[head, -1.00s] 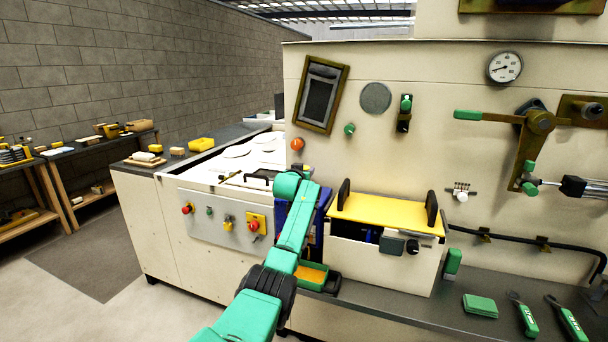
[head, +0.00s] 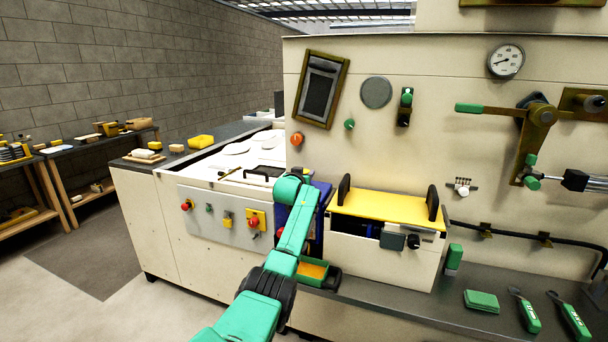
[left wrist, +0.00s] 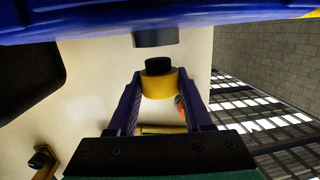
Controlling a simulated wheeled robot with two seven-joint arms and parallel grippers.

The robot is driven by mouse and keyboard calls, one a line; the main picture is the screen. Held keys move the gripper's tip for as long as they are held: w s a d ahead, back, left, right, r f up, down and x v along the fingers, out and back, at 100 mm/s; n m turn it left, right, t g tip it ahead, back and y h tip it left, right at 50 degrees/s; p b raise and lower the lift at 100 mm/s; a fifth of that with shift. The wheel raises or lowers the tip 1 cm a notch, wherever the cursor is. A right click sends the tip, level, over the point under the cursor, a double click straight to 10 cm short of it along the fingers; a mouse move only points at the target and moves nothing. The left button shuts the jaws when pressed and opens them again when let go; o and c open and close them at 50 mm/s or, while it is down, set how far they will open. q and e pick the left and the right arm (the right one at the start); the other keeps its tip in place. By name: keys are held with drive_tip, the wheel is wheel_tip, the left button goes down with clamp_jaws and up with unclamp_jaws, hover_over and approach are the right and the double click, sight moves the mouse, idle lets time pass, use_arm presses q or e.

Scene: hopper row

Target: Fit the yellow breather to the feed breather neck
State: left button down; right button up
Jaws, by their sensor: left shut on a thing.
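The yellow breather (left wrist: 158,84), a yellow round body with a black end (left wrist: 158,66), is between the two dark blue fingers of my left gripper (left wrist: 159,90) in the left wrist view. The gripper is shut on it. The black end points at a short dark grey cylinder, which looks like the feed breather neck (left wrist: 155,37), on a blue body (left wrist: 90,22). A small gap shows between them. In the head view my left arm reaches to the blue hopper (head: 318,215); the fingers and breather cannot be made out there. My right gripper is not in view.
A white box with a yellow top (head: 385,206) stands right of the blue hopper. A green tray (head: 328,276) with orange contents is below the arm. Green-handled tools (head: 525,312) and a green block (head: 481,301) lie on the grey bench at right.

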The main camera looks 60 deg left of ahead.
use_arm(q)
drive_tip(key=shift+f, duration=0.1)
drive_tip(key=shift+f+b, duration=0.6)
drive_tip(key=shift+f, duration=0.6)
drive_tip(key=shift+c, duration=1.2)
unclamp_jaws()
drive_tip(key=shift+d, duration=0.15)
